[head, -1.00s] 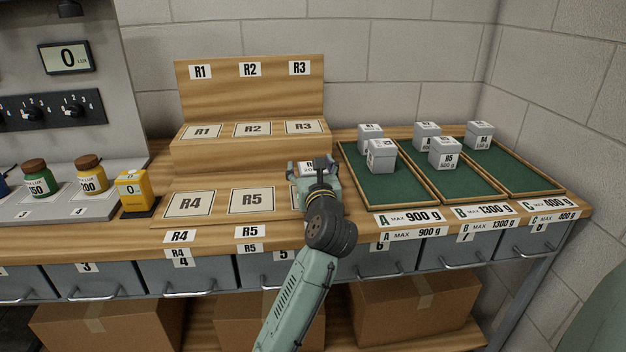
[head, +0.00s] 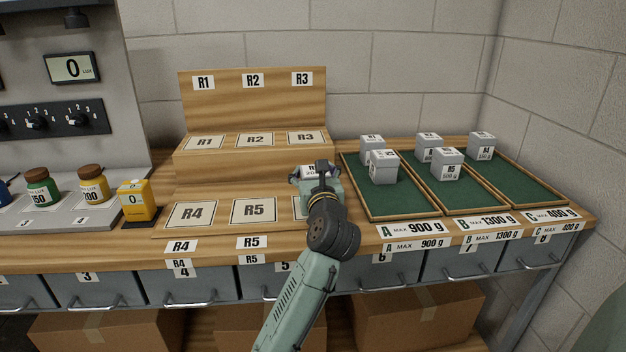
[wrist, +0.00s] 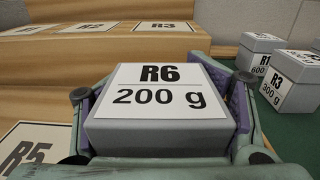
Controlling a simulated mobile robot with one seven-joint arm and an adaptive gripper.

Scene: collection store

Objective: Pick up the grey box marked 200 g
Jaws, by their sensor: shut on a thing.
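The grey box marked R6, 200 g (wrist: 160,95) fills the middle of the wrist view, its white label facing up. My gripper (wrist: 163,112) is shut on it, with a purple-padded finger against its left and right sides. In the head view my gripper (head: 317,176) hides most of the box (head: 311,171); only part of its label shows. They are over the front right of the wooden stand, beside tray A. A pale pad (head: 299,208) is partly hidden behind my arm. The gap under the box cannot be judged clearly.
Tray A (head: 398,211), tray B (head: 467,209) and tray C (head: 540,190) stand to the right with several grey boxes. The stepped stand (head: 250,165) has bare pads R1 to R5. A yellow block (head: 136,204) and jars stand left.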

